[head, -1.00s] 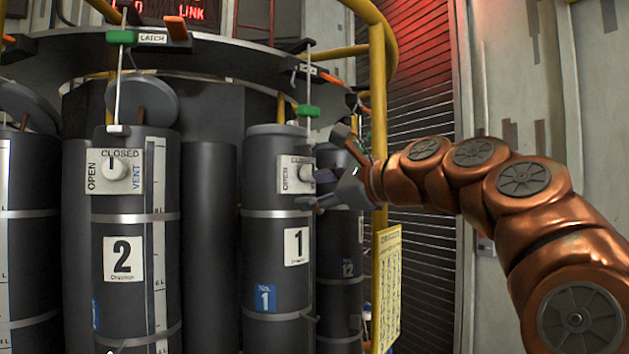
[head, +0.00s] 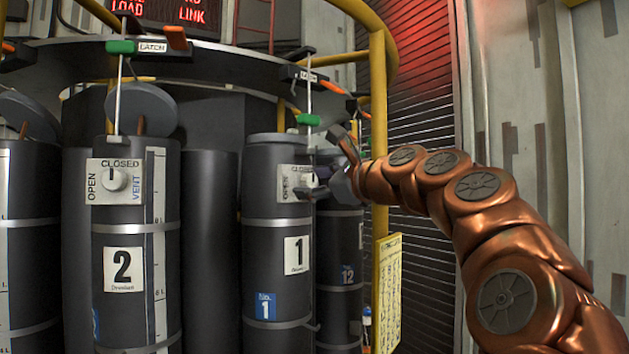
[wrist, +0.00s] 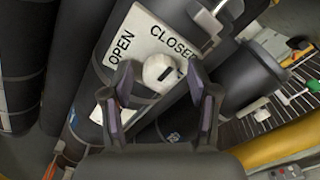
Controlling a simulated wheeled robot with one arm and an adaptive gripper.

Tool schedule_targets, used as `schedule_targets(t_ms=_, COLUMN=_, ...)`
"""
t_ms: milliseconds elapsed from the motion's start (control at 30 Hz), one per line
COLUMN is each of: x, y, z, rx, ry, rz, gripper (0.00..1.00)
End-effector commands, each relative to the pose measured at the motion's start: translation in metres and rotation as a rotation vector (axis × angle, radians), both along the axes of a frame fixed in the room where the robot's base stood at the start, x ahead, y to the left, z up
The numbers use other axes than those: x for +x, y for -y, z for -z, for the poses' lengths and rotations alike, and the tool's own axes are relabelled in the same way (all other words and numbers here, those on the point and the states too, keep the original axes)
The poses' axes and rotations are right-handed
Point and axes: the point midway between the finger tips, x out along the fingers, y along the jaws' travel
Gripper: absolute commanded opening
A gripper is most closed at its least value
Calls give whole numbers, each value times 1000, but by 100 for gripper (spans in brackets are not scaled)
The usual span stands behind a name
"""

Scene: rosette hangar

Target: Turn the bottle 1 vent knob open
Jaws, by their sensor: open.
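Bottle 1 (head: 262,221) is a dark grey cylinder with a white "1" label, standing right of bottle 2. Its white vent plate (head: 286,182) is near the top, partly covered by my gripper. In the wrist view the plate (wrist: 137,38) reads OPEN and CLOSED. The round white vent knob (wrist: 159,72) has a dark mark on its face. My gripper (wrist: 161,86) is open, with one finger on each side of the knob in the picture; I cannot tell whether they touch it. In the head view my gripper (head: 322,181) is at the plate's right edge.
Bottle 2 (head: 135,240) has its own vent plate and knob (head: 114,180). Green-ended latch rods (head: 308,120) hang from the dark ring above the bottles. A yellow post (head: 378,110) and bottle 12 (head: 345,250) stand close by the gripper.

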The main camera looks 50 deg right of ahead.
Motion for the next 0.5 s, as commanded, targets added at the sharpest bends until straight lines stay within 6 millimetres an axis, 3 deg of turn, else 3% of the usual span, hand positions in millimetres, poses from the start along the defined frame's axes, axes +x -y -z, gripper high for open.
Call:
schedule_targets(t_ms=200, x=1, y=0, z=0, rx=0, ry=0, rz=0, gripper=60)
schedule_targets(t_ms=500, x=1, y=0, z=0, rx=0, ry=0, rz=0, gripper=29)
